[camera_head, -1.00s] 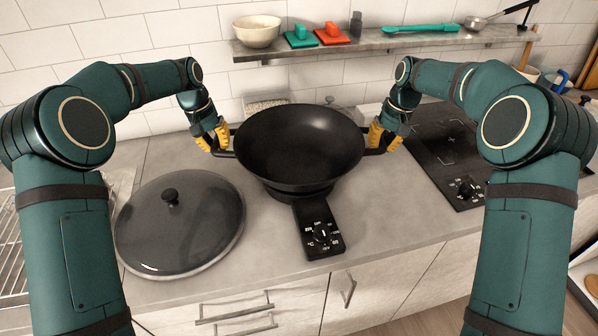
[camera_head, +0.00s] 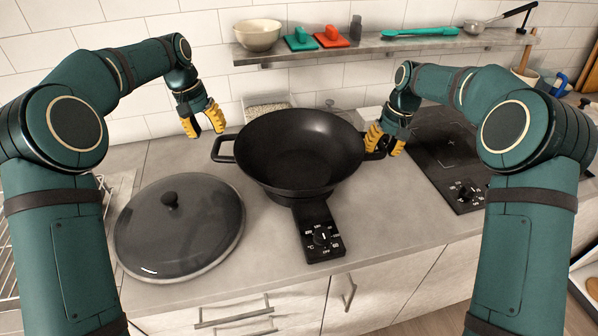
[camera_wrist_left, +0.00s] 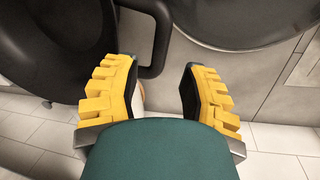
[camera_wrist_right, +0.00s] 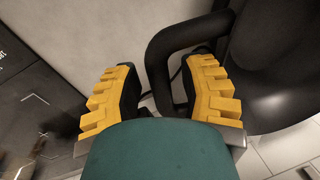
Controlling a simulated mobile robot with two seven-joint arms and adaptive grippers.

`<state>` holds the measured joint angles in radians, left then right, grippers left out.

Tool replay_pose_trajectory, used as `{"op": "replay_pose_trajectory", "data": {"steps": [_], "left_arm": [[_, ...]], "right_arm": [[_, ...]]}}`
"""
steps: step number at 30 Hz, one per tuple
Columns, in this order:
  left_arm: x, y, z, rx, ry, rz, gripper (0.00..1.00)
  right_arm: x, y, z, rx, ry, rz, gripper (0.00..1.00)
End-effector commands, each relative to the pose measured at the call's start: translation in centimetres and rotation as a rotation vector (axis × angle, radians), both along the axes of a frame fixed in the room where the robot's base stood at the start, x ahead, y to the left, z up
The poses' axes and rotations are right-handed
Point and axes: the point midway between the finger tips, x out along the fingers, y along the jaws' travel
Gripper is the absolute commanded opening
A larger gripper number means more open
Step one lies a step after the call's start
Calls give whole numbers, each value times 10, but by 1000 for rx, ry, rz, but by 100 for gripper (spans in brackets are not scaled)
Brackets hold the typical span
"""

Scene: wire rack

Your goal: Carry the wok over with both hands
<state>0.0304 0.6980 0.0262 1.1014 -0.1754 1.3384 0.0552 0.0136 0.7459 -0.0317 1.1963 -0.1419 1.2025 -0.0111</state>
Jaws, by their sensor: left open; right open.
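The black wok (camera_head: 300,150) sits upright on a black portable burner (camera_head: 318,232) in the middle of the counter. Its left loop handle (camera_head: 222,149) is free. My left gripper (camera_head: 204,124) is open and empty, above and behind that handle; the handle also shows beside its fingers in the left wrist view (camera_wrist_left: 160,45). My right gripper (camera_head: 384,144) is open at the wok's right handle (camera_wrist_right: 160,60), which shows between its spread fingers in the right wrist view. The fingers partly hide this handle in the head view.
A glass lid (camera_head: 180,235) lies on the counter at the left. A black built-in hob (camera_head: 440,160) is at the right. Behind, a wall shelf (camera_head: 375,46) holds a bowl (camera_head: 257,35) and utensils. A wire rack (camera_head: 8,250) stands at the far left.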

Motion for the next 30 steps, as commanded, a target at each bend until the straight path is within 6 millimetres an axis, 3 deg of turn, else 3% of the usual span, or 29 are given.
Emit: {"op": "replay_pose_trajectory", "data": {"steps": [4,11,24,30], "left_arm": [[0,3,13,0,-1,0,42],[0,4,19,0,0,0,42],[0,4,18,0,0,0,42],[0,4,18,0,0,0,42]], "right_arm": [[0,0,0,0,0,0,41],[1,-2,12,0,-3,-1,41],[1,-18,93,0,-4,-1,41],[1,-23,113,0,-2,0,41]]}}
